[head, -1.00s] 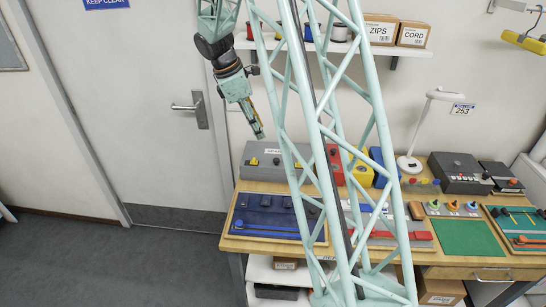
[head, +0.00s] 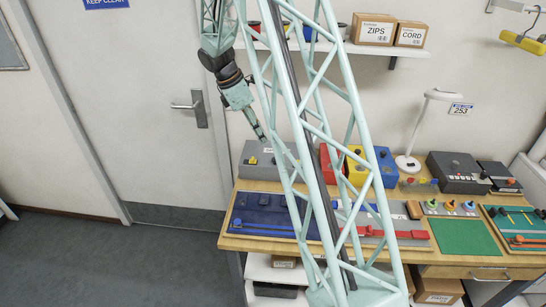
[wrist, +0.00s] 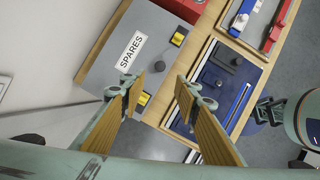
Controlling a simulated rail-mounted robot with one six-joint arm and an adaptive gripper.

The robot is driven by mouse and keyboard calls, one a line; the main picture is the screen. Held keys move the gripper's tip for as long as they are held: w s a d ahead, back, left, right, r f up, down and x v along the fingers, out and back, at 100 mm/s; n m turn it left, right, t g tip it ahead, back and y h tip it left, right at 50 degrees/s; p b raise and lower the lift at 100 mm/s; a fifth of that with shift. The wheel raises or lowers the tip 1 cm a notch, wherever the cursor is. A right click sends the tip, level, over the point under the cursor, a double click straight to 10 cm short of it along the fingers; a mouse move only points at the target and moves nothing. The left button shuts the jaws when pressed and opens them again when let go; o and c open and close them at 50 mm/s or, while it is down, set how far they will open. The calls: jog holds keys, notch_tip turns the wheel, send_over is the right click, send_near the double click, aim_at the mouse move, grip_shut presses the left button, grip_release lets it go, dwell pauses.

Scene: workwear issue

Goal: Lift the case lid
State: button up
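The grey case (head: 252,153) lies at the back left of the wooden table, partly hidden behind my arm's lattice. In the wrist view the case (wrist: 153,50) shows a white SPARES label (wrist: 131,51) and two yellow-and-black latches, one upper right (wrist: 178,37) and one lower down (wrist: 143,98), partly behind a finger. Its lid looks down. My gripper (head: 263,139) is above the case, pointing down at a tilt. In the wrist view my gripper (wrist: 161,88) is open, its two wooden-faced fingers wide apart with nothing between them. I cannot tell its exact height above the case.
A dark blue tray (head: 245,227) with knobs lies in front of the case. Red (head: 326,160), yellow and blue boxes stand right of it. A white lamp (head: 408,163) and dark grey case (head: 455,180) are farther right. A shelf (head: 385,48) hangs above. A door is at left.

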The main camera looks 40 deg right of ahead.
aim_at(273, 159)
jog(key=shift+b+x, duration=0.3)
jog(key=shift+x, duration=6.45)
jog(key=shift+f, duration=0.1)
jog(key=shift+w, duration=0.1)
grip_shut()
